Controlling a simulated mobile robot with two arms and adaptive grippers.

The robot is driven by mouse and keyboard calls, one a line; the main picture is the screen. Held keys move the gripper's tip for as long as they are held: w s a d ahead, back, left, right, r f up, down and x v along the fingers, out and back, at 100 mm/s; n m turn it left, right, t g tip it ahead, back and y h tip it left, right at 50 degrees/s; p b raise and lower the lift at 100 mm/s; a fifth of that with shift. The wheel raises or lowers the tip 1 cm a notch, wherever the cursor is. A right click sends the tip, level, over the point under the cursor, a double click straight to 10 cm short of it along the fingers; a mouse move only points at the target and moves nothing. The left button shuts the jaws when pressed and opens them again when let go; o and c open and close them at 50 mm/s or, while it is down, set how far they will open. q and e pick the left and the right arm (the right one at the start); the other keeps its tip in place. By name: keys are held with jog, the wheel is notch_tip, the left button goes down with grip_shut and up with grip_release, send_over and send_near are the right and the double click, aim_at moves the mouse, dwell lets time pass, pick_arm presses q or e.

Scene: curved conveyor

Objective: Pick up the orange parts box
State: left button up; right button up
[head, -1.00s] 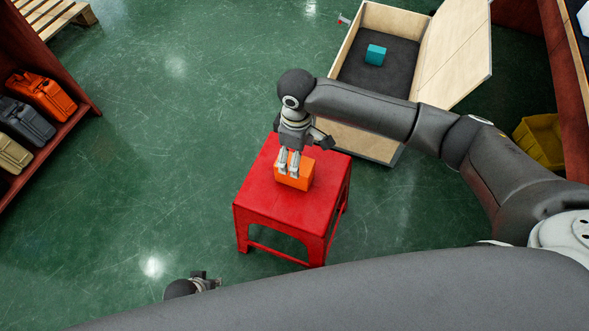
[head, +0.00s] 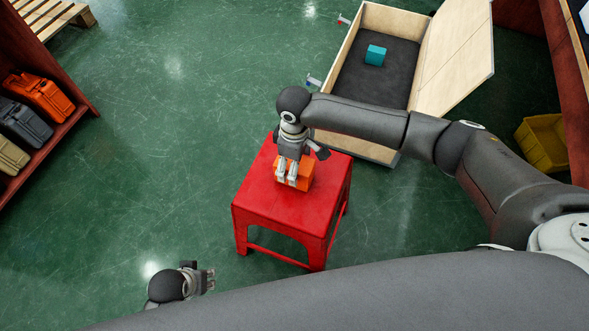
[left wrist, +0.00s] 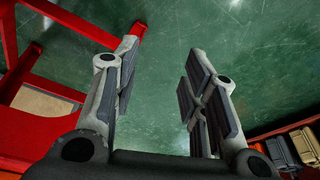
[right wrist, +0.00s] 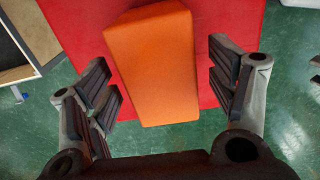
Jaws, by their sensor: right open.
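The orange parts box (head: 306,175) sits on the red stool (head: 283,212). My right gripper (head: 292,184) points down at the box and partly hides it in the head view. In the right wrist view, my right gripper (right wrist: 160,75) is open, with its fingers apart on either side of the orange box (right wrist: 153,62). A gap shows beside the right-hand fingers; whether the left ones touch the box I cannot tell. My left gripper (head: 209,280) is low at the left of the stool, away from the box. In the left wrist view, my left gripper (left wrist: 160,70) is open and empty.
An open wooden crate (head: 350,35) with a teal block (head: 375,55) stands behind the stool. A yellow bin (head: 543,143) is at the right. A shelf with several canisters (head: 38,95) is at the left. Green floor left of the stool is clear.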

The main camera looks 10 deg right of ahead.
jog(key=c, duration=1.2)
jog(key=shift+c, duration=0.6)
jog(key=shift+r, duration=0.15)
